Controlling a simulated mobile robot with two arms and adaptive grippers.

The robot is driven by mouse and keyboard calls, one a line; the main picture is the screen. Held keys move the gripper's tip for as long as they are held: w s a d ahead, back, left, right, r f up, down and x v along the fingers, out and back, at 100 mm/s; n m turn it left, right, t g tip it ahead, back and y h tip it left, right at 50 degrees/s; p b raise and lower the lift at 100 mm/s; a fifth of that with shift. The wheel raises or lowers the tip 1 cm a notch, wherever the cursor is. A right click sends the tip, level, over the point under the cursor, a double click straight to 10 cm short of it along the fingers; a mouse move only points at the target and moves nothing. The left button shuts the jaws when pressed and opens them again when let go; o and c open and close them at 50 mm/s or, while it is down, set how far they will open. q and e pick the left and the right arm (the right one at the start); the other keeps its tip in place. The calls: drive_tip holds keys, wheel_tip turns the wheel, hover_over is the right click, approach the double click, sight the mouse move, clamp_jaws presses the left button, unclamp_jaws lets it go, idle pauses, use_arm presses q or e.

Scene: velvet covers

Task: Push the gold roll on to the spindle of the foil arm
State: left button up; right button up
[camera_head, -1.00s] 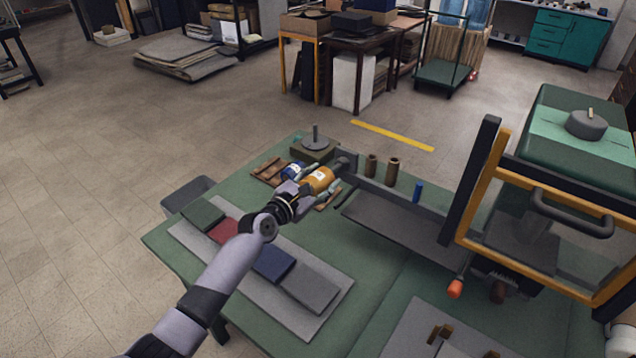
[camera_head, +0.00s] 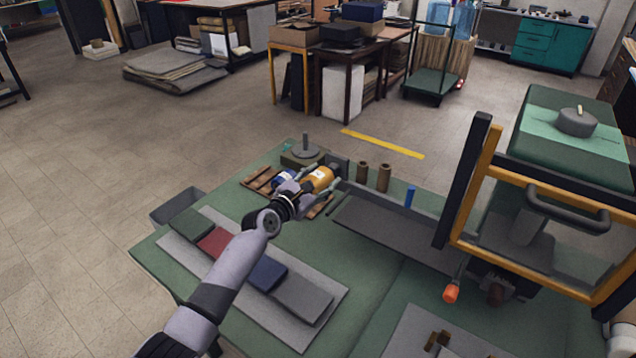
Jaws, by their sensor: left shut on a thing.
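The gold roll (camera_head: 319,178), with a white label, is near the far edge of the green bench. My left gripper (camera_head: 308,188) is shut on it from the near left. The roll's far end is close against the grey end of the foil arm (camera_head: 340,165). The spindle is hidden there, so I cannot tell how far the roll is on it. A blue roll (camera_head: 284,180) lies on a wooden rack (camera_head: 258,181) just left of my gripper. My right gripper is not in view.
A green block with a grey disc and upright post (camera_head: 305,150) stands behind the roll. Two brown cores (camera_head: 372,175) and a small blue cylinder (camera_head: 410,196) stand to the right. The yellow-framed press (camera_head: 470,190) fills the right. Coloured swatches (camera_head: 214,242) lie at the near left.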

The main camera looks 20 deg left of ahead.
use_arm(q)
drive_tip(key=shift+b+x, duration=0.4)
drive_tip(key=shift+x, duration=0.45)
drive_tip(key=shift+r, duration=0.1)
drive_tip(key=o, duration=1.5)
drive_tip(key=shift+c, duration=0.2)
